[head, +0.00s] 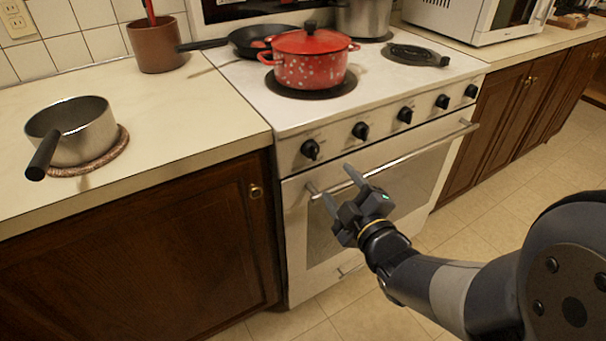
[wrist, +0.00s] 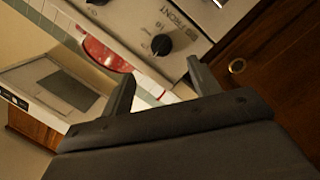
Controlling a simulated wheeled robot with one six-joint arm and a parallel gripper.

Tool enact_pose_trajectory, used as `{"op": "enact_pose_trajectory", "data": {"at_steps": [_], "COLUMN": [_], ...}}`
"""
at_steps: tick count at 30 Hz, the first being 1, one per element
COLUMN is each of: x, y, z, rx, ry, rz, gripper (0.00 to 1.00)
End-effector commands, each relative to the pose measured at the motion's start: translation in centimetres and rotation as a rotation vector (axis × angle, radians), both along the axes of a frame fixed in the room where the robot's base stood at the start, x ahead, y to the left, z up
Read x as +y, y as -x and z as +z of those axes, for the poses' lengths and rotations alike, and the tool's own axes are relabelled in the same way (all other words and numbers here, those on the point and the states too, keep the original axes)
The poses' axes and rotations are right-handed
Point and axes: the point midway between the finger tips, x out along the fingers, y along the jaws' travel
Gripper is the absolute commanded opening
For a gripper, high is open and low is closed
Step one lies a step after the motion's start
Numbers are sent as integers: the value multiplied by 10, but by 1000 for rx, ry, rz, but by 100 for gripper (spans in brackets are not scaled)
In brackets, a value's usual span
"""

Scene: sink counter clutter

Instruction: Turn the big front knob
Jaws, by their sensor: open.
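A row of several black knobs runs along the white stove's front panel. The leftmost knob (head: 311,149) is nearest my gripper. It appears to be the black knob (wrist: 161,44) in the wrist view, with lettering beside it that looks like "FRONT". The knobs look alike in size, so I cannot tell which is the big one. My gripper (head: 342,190) is open and empty, in front of the oven door and below the knob row. In the wrist view its two fingers (wrist: 160,78) stand apart, with the knob beyond them and between their directions, not touched.
The oven handle (head: 400,160) crosses behind my gripper. A red pot (head: 310,60) and a black pan (head: 262,40) stand on the stove. Dark cabinets flank the stove.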

Motion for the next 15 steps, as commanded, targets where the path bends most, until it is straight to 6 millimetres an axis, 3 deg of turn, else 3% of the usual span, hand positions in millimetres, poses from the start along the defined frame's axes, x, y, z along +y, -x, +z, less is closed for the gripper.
{"op": "enact_pose_trajectory", "data": {"at_steps": [7,15], "x": [11,34], "y": [-13,-59], "z": [0,0], "rx": [-32,-31], "ry": [3,3], "rz": [21,20], "gripper": [58,58]}}
